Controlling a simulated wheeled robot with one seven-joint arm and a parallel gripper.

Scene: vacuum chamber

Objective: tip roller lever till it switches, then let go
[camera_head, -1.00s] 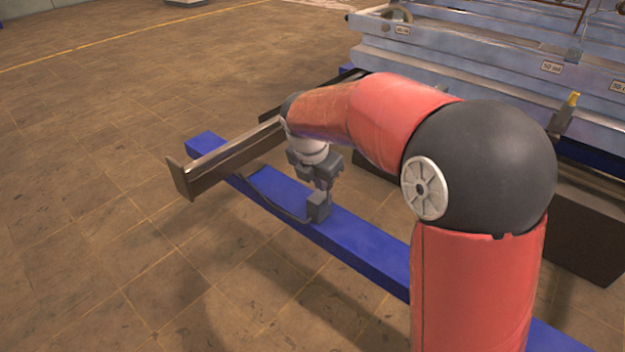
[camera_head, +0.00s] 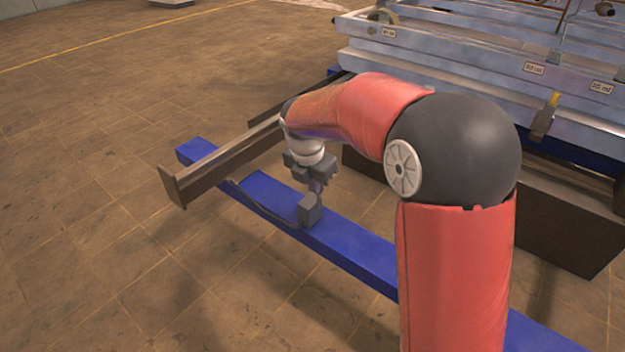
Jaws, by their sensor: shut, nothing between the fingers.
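A small grey box (camera_head: 310,213) sits on top of the blue beam (camera_head: 352,245); it looks like the body of the roller lever switch. A thin upright piece shows just above the box, but it is too small to tell whether it is the lever or part of my fingers. My gripper (camera_head: 316,186) points down directly over the box, close to it. It is shut with nothing held. Whether the fingertips touch the lever cannot be told, and the roller is not distinguishable.
A brown steel beam (camera_head: 215,170) crosses the blue beam behind my gripper. A grey metal frame (camera_head: 470,60) with labels and a yellow-tipped handle (camera_head: 547,110) stands at the right. Tiled floor (camera_head: 90,220) is clear at the left.

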